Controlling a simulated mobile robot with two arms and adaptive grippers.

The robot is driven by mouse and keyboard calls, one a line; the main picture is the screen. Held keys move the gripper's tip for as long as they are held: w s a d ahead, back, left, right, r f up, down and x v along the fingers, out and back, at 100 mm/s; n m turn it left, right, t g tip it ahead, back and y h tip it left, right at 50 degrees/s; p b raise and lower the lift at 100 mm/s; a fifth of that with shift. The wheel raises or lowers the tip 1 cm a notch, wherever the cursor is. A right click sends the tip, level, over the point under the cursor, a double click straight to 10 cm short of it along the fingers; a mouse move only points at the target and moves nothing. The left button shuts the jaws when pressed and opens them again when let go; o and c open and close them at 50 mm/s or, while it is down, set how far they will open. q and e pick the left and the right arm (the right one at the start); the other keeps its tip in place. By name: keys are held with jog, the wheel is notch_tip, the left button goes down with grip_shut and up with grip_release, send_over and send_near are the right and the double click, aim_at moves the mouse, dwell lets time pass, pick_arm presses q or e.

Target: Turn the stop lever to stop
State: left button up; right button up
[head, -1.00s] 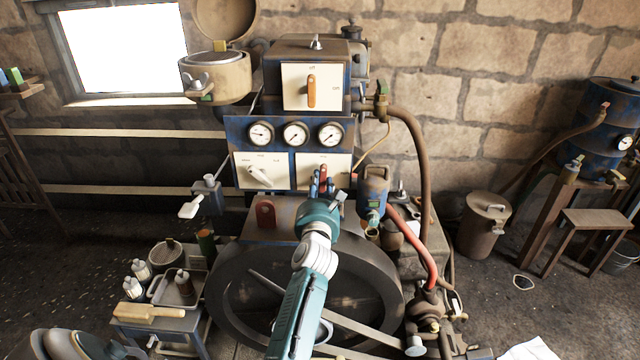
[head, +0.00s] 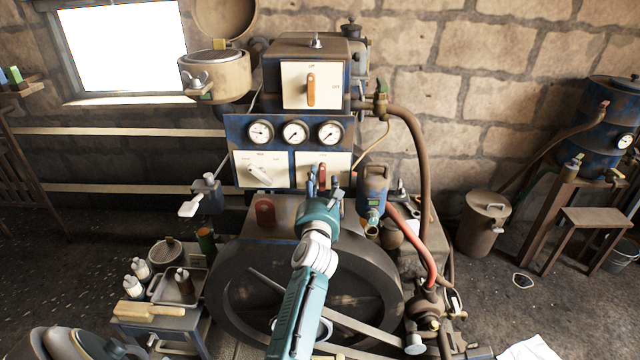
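A red lever (head: 322,173) stands roughly upright on the right-hand white lower panel (head: 341,163) of the blue engine console. I take it for the stop lever, but its label is too small to read. My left gripper (head: 322,184) is right in front of this panel. Its fingers look spread, one on each side of the red lever. I cannot tell whether they touch it. The gripper hides the lower part of the lever and panel. My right gripper is not in view.
A pale lever (head: 260,175) sits on the left lower panel, and an orange lever (head: 310,90) on the upper panel. Three gauges run between them. A blue-brown canister (head: 374,184) stands close to the right of the gripper. A large flywheel (head: 235,300) is below.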

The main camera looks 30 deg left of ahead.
pick_arm(q)
jog(key=v, duration=0.7)
jog(key=shift+s+d, duration=0.2)
dwell(0.5)
